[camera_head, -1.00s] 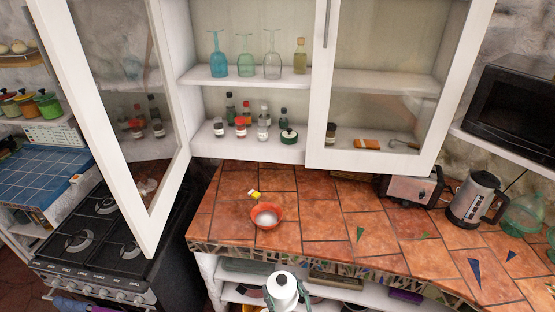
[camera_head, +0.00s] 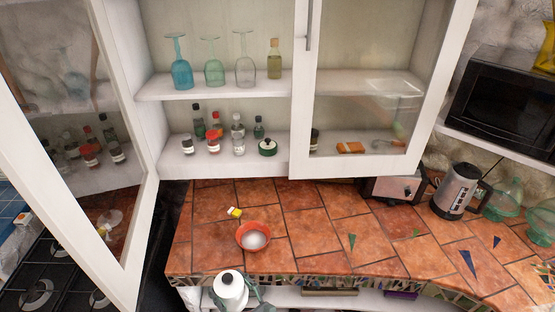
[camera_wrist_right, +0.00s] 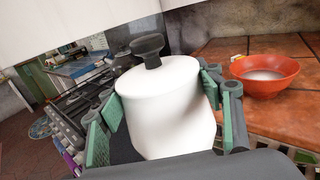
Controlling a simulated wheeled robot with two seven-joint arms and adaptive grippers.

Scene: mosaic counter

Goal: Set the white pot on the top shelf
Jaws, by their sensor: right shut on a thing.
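The white pot (camera_head: 229,287) with a dark knob on its lid is at the bottom of the head view, in front of the counter's front edge. It fills the middle of the right wrist view (camera_wrist_right: 165,110), upright. My right gripper (camera_wrist_right: 165,118) is shut on the pot, with green pads on both sides of it. In the head view the right gripper (camera_head: 238,300) shows only partly around the pot. The cabinet above the counter has an upper shelf (camera_head: 215,88) with three glasses and a bottle. My left gripper is not in view.
A red-orange bowl (camera_head: 253,237) and a small yellow-white item (camera_head: 234,212) are on the tiled counter (camera_head: 310,240). The left glass door (camera_head: 75,120) stands open; the right door (camera_head: 375,90) covers half the cabinet. The lower shelf (camera_head: 215,165) holds several bottles. A kettle (camera_head: 455,190) stands right.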

